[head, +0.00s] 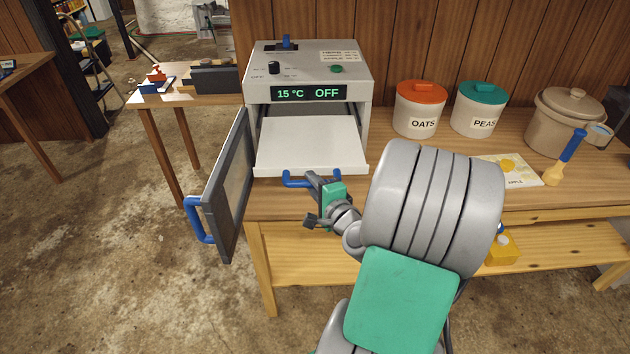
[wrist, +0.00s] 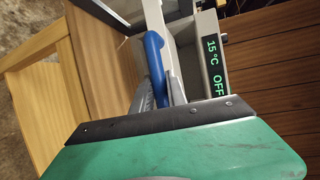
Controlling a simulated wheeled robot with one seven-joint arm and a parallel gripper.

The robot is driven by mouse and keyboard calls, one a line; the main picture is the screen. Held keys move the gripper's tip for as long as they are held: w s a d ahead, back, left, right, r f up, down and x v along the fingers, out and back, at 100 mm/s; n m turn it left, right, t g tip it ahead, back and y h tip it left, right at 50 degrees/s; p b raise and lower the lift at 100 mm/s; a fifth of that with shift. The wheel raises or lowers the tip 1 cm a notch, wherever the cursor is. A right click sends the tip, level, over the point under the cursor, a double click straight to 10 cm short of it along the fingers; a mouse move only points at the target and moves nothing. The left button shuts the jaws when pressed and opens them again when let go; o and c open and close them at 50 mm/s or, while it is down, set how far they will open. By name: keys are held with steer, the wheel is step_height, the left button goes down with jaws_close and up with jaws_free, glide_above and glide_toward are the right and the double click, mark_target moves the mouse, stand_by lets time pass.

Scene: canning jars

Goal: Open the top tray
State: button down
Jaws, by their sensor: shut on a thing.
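The oven-like machine (head: 310,60) stands on the wooden bench, its display reading 15 °C OFF. Its door (head: 230,190) is swung open to the left. The top tray (head: 308,143) is white and slides partly out of the machine's front. The tray's blue handle (head: 296,182) is at its front edge; it also shows in the wrist view (wrist: 154,62).
The open door with its blue handle (head: 196,222) sticks out left of my gripper. To the right on the bench stand the OATS jar (head: 420,112), the PEAS jar (head: 478,112), a lidded pot (head: 565,120) and a card (head: 508,170).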

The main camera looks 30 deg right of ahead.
steer(key=c, duration=1.3)
jaws_free()
steer(key=shift+s, duration=0.45)
steer(key=v, duration=0.7)
steer(key=shift+w+b, duration=0.1)
steer(key=shift+b, duration=0.25)
